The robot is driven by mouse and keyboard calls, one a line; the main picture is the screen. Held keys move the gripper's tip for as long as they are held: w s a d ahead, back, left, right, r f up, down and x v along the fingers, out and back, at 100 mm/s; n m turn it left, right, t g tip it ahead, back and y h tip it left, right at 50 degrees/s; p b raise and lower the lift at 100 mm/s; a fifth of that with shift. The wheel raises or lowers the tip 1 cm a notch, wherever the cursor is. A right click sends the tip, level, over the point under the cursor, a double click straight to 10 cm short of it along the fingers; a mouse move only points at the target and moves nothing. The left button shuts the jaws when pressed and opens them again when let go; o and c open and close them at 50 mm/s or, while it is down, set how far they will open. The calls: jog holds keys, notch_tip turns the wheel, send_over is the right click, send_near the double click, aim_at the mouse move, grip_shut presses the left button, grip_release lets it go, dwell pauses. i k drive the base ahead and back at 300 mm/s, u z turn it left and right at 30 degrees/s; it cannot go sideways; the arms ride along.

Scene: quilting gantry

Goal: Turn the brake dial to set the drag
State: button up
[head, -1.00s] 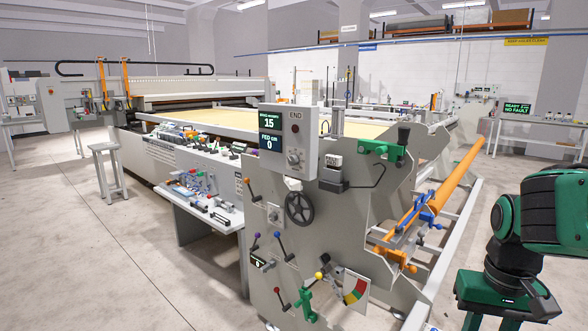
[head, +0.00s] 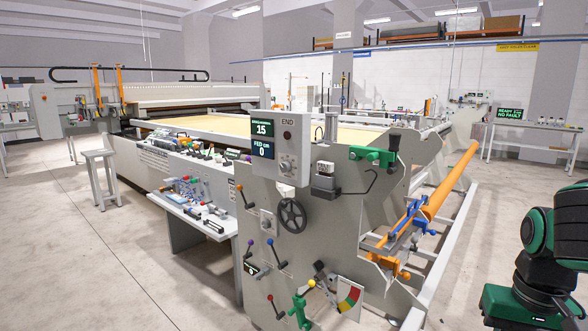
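The grey end panel (head: 330,230) of the machine stands in the middle of the head view and carries several controls. A red, yellow and green sector scale (head: 349,297) sits low on it, with a dark fitting (head: 322,280) close to its left. A black handwheel (head: 292,215) is below the box. I cannot tell for certain which of these is the brake dial. My green and black arm shows at the right edge, apart from the panel; my gripper is not in view.
Levers with coloured knobs and a green clamp (head: 301,308) stick out of the panel. An orange roller (head: 452,180) runs along the frame at right. A side table (head: 185,203) with small parts and a stool (head: 100,175) stand left. Floor at front left is clear.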

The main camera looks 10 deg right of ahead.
aim_at(285, 167)
jog(key=u, duration=0.2)
jog(key=i, duration=0.85)
jog(key=u, duration=0.55)
